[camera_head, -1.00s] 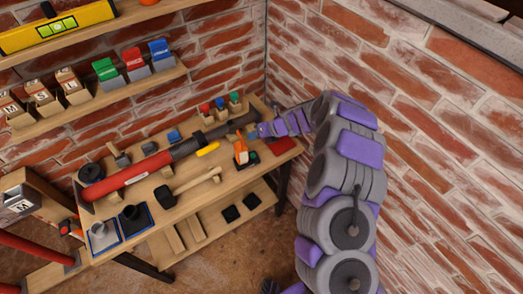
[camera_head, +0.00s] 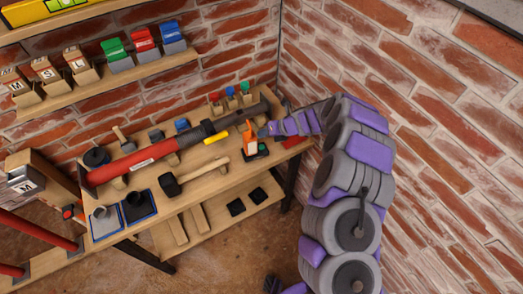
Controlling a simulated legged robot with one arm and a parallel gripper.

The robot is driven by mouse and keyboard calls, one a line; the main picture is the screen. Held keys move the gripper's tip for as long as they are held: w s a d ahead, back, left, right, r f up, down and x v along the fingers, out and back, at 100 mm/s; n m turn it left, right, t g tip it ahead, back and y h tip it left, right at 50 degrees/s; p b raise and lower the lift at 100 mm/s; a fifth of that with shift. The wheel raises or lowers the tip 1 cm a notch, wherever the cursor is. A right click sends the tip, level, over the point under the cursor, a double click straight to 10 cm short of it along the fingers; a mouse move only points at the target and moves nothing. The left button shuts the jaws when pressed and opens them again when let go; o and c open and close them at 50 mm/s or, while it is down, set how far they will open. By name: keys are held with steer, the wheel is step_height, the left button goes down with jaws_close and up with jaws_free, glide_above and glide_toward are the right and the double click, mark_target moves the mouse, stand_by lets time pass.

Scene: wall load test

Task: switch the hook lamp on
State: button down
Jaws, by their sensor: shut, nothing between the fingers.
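A small orange thing with a dark base, likely the hook lamp (camera_head: 250,138), stands on the right part of the wooden workbench (camera_head: 218,178). Whether it is lit cannot be made out. My arm reaches in from the lower right with purple and grey links. My gripper (camera_head: 263,131) is at the right side of the orange thing, very close to it. Whether they touch is too small to tell. The gripper is shut with nothing held.
A long red and black tool (camera_head: 140,160) lies along the bench, with a wooden-handled mallet (camera_head: 190,178) in front and a yellow piece (camera_head: 216,136) nearby. Small red, blue and green-topped items stand behind. Shelves with bins (camera_head: 118,55) are at upper left. A brick wall (camera_head: 440,130) bounds the right.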

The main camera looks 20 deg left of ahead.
mark_target(264, 147)
steer(key=shift+f+b, duration=1)
steer(key=shift+f, duration=1.25)
steer(key=shift+f, duration=0.1)
steer(key=shift+d+f, duration=0.1)
steer(key=shift+f, duration=0.1)
steer(key=shift+f, duration=0.45)
stand_by(0.9)
steer(key=shift+r, duration=0.15)
steer(key=shift+r+p, duration=0.6)
steer(key=shift+r, duration=0.15)
steer(key=shift+r+p, duration=2.15)
steer(key=shift+r, duration=0.4)
